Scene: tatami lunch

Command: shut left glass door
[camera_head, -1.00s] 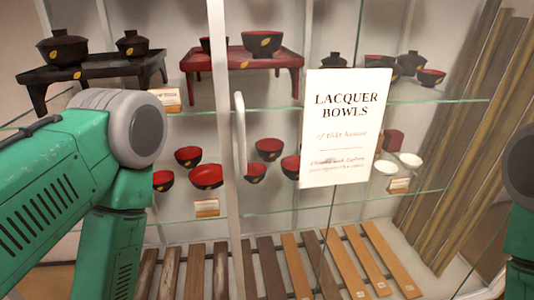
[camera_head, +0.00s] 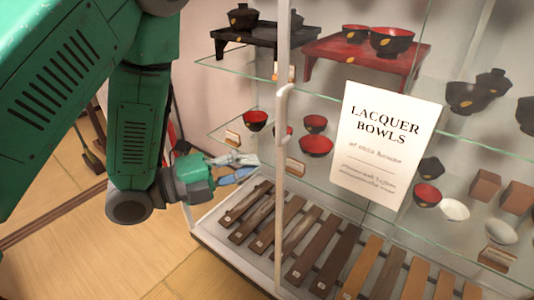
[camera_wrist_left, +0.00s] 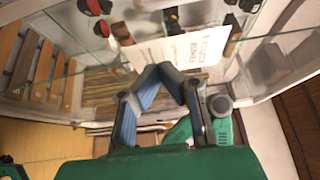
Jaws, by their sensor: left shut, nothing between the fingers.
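The glass display cabinet fills the middle and right of the head view. A white upright (camera_head: 283,60) divides its front, with a curved white handle (camera_head: 281,120) on it. I cannot tell which pane the handle belongs to, or how far the left glass door stands open, because the clear glass barely shows. My left gripper (camera_head: 238,162) is shut and empty, left of the upright and lower than the handle, above the low slatted rack. In the wrist view its blue-padded fingers (camera_wrist_left: 165,75) come together in front of the white sign. My right gripper is out of view.
Lacquer bowls and a red stand (camera_head: 370,50) fill the shelves. A "LACQUER BOWLS" sign (camera_head: 383,145) hangs at the front. Wooden slats (camera_head: 322,245) line the cabinet floor. Tatami floor (camera_head: 90,255) is clear at lower left.

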